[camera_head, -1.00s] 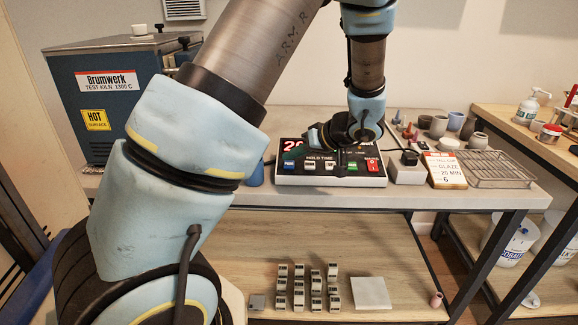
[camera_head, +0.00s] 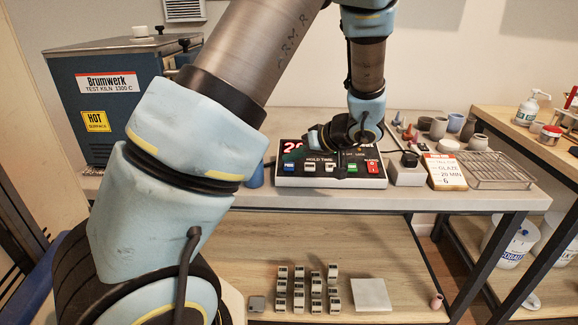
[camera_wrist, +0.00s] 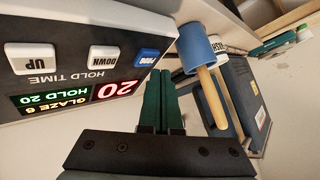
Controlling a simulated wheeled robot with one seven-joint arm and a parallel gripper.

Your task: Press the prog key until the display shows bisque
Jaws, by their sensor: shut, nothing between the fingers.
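The kiln controller (camera_head: 330,181) is a dark box with a lit display and a row of keys on the bench. The blue prog key (camera_head: 289,168) is at its left end; it also shows in the wrist view (camera_wrist: 147,57), beside the white down key (camera_wrist: 109,59) and up key (camera_wrist: 37,61). The display (camera_wrist: 75,97) reads "GLAZE 6", "HOLD 20" and a red 20, upside down in the wrist view. My gripper (camera_wrist: 161,73) is shut and empty, its green fingertips close beside the prog key. I cannot tell whether they touch it.
The test kiln (camera_head: 115,100) stands on the left. A card (camera_head: 445,171) reading "GLAZE 20 MIN 6" and a wire rack (camera_head: 497,170) are on the right. The box with a black knob (camera_head: 407,172) adjoins the controller.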

